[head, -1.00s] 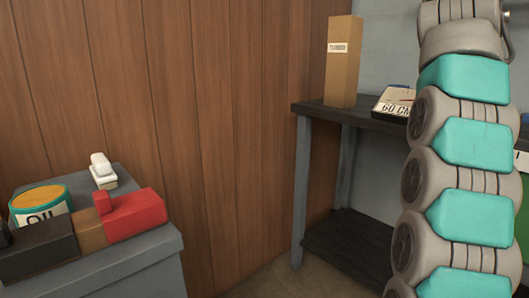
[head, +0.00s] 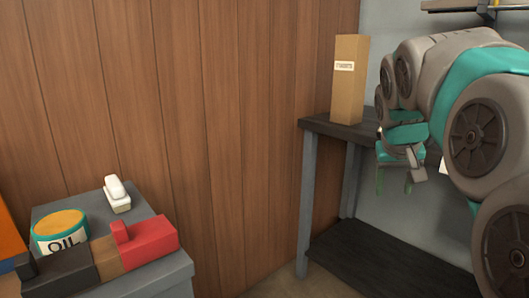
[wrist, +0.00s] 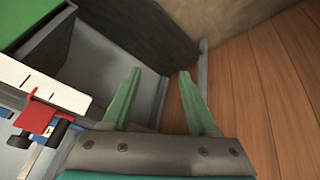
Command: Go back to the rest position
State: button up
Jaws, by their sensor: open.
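My gripper (head: 394,182) hangs in front of the dark workbench in the head view, its green fingers pointing down. In the wrist view my gripper (wrist: 160,76) has its two green fingers spread apart, with nothing between them. My arm reaches in from the right side of the head view and hides much of the bench top.
A tall cardboard box (head: 347,85) stands on the workbench (head: 322,126), against a wood-panelled wall (head: 200,120). A white ruler (wrist: 42,85) shows in the wrist view.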

jog(key=s+a+f+g+y+p, duration=0.1)
jog(key=s+a+f, duration=0.3)
jog(key=s, duration=0.6)
jog(key=s+a+f+n+g+y+p, duration=0.1)
jog(key=s+a+f+g+p, duration=0.1)
jog(key=s+f, duration=0.6)
jog(key=s+a+f+n+g+y+p, duration=0.1)
jog(key=s+a+f+g, duration=0.2)
jog(key=s, duration=1.1)
jog(key=a+f, duration=0.3)
jog(key=shift+s+a+f+g+p, duration=0.2)
jog(key=shift+s+f+g+p, duration=0.1)
jog(key=shift+f+p, duration=0.1)
